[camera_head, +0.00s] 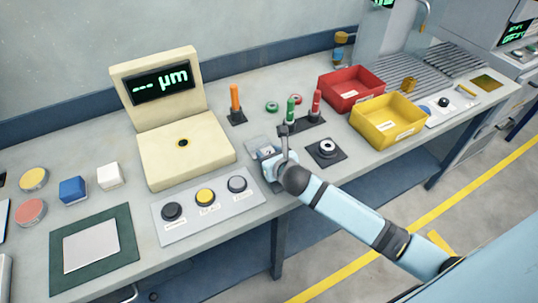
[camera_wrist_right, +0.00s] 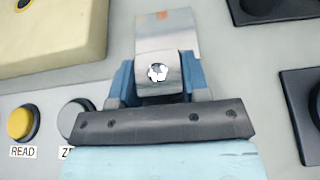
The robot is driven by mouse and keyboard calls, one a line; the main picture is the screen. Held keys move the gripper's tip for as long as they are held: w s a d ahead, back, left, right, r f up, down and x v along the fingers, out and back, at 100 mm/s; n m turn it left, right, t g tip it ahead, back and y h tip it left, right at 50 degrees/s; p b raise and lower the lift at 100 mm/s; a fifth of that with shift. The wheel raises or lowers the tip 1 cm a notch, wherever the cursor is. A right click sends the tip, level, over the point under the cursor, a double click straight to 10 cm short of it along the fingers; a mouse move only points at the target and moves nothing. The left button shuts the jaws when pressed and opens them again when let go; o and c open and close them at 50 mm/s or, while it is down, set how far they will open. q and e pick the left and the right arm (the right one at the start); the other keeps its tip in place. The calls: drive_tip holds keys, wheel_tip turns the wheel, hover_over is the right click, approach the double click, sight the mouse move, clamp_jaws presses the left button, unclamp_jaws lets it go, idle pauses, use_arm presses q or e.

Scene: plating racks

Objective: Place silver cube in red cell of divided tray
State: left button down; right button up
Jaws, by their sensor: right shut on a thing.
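My right gripper (camera_head: 268,153) is at the front middle of the bench, right of the cream gauge. In the right wrist view its blue fingers (camera_wrist_right: 158,80) are shut on a shiny silver piece (camera_wrist_right: 166,32). The piece looks flat and reflective from here, and its full shape is hard to tell. In the head view the piece (camera_head: 256,144) is partly hidden by the gripper. I cannot tell whether it touches the bench. A red bin (camera_head: 348,97) stands at the back right, behind a yellow bin (camera_head: 390,130). No clearly divided tray shows. My left gripper is out of view.
The cream gauge (camera_head: 190,157) and button panel (camera_head: 208,208) lie left of my gripper. Coloured pegs, including an orange one (camera_head: 236,102), stand behind it. A dark square with a ring (camera_head: 326,152) lies to its right. A white block (camera_head: 109,176) and blue block (camera_head: 72,190) sit left.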

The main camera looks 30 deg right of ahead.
drive_tip(key=o, duration=1.2)
drive_tip(key=shift+f, duration=0.1)
